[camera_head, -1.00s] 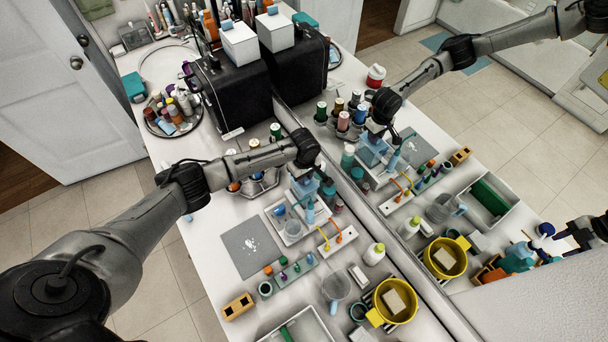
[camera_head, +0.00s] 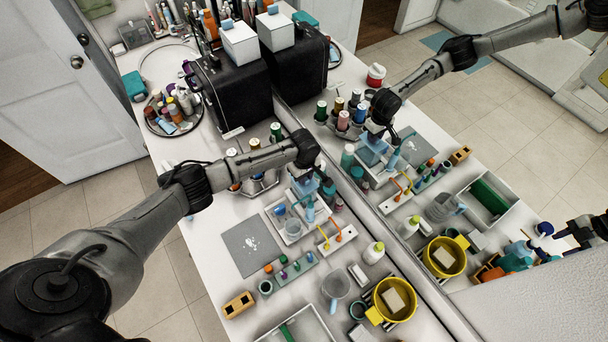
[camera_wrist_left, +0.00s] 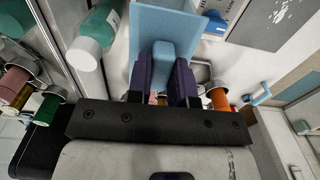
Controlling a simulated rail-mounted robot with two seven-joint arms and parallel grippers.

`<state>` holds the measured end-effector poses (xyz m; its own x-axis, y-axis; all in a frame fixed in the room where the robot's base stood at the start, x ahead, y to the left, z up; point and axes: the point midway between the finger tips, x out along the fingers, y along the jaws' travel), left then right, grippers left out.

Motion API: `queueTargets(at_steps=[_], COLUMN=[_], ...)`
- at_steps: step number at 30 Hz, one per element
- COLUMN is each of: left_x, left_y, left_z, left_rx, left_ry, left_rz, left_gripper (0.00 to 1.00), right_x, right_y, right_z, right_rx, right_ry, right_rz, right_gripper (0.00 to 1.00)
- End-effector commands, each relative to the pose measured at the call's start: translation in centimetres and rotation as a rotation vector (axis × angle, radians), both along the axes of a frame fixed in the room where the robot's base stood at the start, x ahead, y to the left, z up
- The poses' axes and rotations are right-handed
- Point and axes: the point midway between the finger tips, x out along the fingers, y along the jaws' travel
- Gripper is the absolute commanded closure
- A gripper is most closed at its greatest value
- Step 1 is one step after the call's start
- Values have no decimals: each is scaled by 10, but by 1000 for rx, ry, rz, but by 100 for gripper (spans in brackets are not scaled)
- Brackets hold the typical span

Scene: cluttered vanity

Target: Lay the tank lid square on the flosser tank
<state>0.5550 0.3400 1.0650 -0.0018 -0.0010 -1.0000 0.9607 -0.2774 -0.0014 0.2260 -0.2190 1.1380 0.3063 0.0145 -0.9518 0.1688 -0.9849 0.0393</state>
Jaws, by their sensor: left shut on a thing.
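My left gripper (camera_head: 306,172) is shut on the light blue tank lid (camera_head: 301,187), holding it above the white tray. In the left wrist view, the dark fingers (camera_wrist_left: 164,82) pinch the raised block on the lid, and its flat square plate (camera_wrist_left: 205,22) extends beyond them. The flosser tank seems to be the clear bluish container (camera_head: 292,229) on the tray, though its outline is small and partly unclear. The lid appears to be behind and above it, apart from it. My right gripper does not show directly.
A teal bottle with a white cap (camera_wrist_left: 92,45) stands close to the left gripper. A grey mat (camera_head: 250,247), a white soap bottle (camera_head: 374,254) and a yellow bowl (camera_head: 378,315) lie nearer. A black case (camera_head: 231,95) stands behind. A long mirror along the counter reflects everything.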

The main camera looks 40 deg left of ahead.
Motion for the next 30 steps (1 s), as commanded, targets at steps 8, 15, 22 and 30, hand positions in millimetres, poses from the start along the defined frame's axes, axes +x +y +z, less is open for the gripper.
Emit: queueTargets(at_steps=[8, 15, 22, 30], left_x=[0, 0, 0, 0], left_y=[0, 0, 0, 0], left_z=[-2, -6, -9, -9], left_rx=[0, 0, 1, 0], left_ry=[0, 0, 0, 0], left_rz=[0, 0, 1, 0], left_gripper=[100, 100, 100, 75], right_x=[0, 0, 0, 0], right_y=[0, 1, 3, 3], right_z=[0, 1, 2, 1], right_rx=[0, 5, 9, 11], right_ry=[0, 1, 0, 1], right_rz=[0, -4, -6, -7], right_gripper=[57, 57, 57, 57])
